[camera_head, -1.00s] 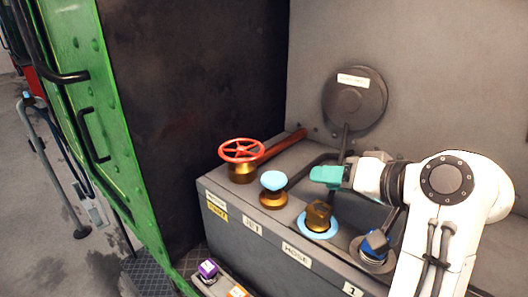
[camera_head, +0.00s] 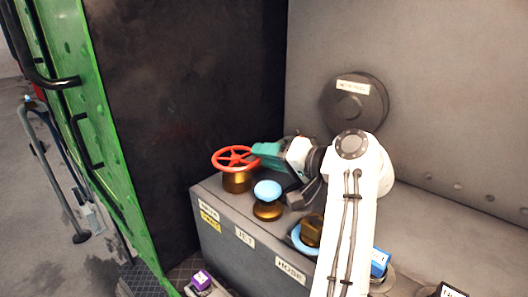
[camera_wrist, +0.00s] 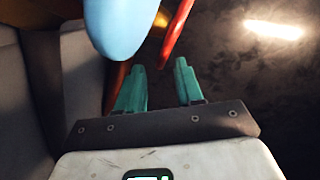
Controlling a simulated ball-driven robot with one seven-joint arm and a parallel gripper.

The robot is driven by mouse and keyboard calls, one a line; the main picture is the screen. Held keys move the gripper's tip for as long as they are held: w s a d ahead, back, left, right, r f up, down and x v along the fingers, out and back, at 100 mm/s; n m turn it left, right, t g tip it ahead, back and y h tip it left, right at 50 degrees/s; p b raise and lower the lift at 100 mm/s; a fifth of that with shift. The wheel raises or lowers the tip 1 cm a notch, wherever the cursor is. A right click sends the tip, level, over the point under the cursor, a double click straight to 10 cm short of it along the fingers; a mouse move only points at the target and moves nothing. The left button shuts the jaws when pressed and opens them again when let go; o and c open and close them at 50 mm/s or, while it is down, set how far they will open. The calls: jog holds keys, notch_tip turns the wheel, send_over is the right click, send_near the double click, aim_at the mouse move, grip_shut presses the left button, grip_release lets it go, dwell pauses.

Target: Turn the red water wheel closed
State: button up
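The red water wheel (camera_head: 235,158) is a spoked handwheel on a brass stem at the far left end of the grey box. My gripper (camera_head: 258,152) has teal fingers and is at the right side of the wheel's rim. In the wrist view the two fingers (camera_wrist: 160,66) stand apart with a gap between them, and nothing is clamped. A red strip of the wheel's rim (camera_wrist: 178,35) shows just past the fingertips, its lower end in line with the gap. I cannot tell whether the rim is touched. The wheel's far side is out of the wrist view.
A light-blue knob on a brass base (camera_head: 267,191) stands close in front of my gripper and looms large in the wrist view (camera_wrist: 122,25). A brass valve with a blue ring (camera_head: 303,238) is farther right. A dark wall (camera_head: 185,110) rises behind the wheel.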

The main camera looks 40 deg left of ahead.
jog(key=shift+a+f, duration=0.15)
jog(key=shift+a, duration=0.5)
jog(key=shift+c, duration=0.3)
grip_shut()
